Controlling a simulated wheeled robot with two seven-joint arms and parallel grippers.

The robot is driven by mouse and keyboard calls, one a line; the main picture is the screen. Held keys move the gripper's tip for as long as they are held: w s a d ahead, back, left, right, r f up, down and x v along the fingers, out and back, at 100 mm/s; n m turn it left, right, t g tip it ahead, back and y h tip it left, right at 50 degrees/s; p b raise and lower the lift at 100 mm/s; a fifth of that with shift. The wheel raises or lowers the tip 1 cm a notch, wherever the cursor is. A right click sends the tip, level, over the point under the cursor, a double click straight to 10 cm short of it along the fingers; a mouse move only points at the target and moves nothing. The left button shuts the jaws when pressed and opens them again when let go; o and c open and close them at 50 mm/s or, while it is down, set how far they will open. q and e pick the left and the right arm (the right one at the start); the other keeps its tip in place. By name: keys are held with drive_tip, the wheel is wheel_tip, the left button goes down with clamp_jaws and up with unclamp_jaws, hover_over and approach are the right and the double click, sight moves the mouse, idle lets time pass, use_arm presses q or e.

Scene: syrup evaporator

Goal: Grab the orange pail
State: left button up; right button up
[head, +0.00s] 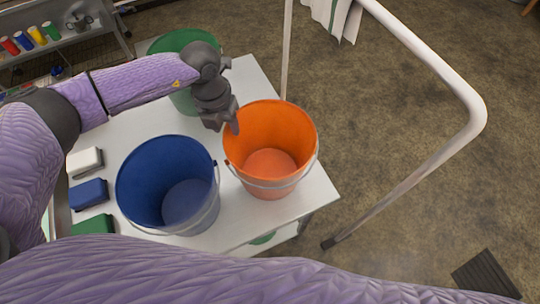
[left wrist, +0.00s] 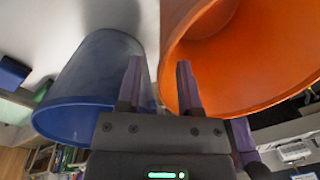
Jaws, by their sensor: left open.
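The orange pail (head: 270,184) stands upright on the right part of the white table, its wire handle hanging down on the near side. My left gripper (head: 226,126) is at the pail's upper left rim, pointing down. My right gripper is not in view.
A blue pail (head: 140,185) stands left of the orange one, and a green pail (head: 172,100) stands behind, partly hidden by my arm. White, blue and green blocks (head: 88,193) line the table's left edge. A white pipe frame (head: 400,190) rises right of the table (head: 253,82).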

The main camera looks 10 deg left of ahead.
sight(230, 138)
use_arm(q)
drive_tip(key=f, duration=0.3)
drive_tip(key=shift+s+d+f, duration=0.1)
drive_tip(key=shift+d+f, duration=0.2)
drive_tip(key=shift+f, duration=0.1)
clamp_jaws()
drive_tip(key=shift+r, duration=0.1)
idle(0.9)
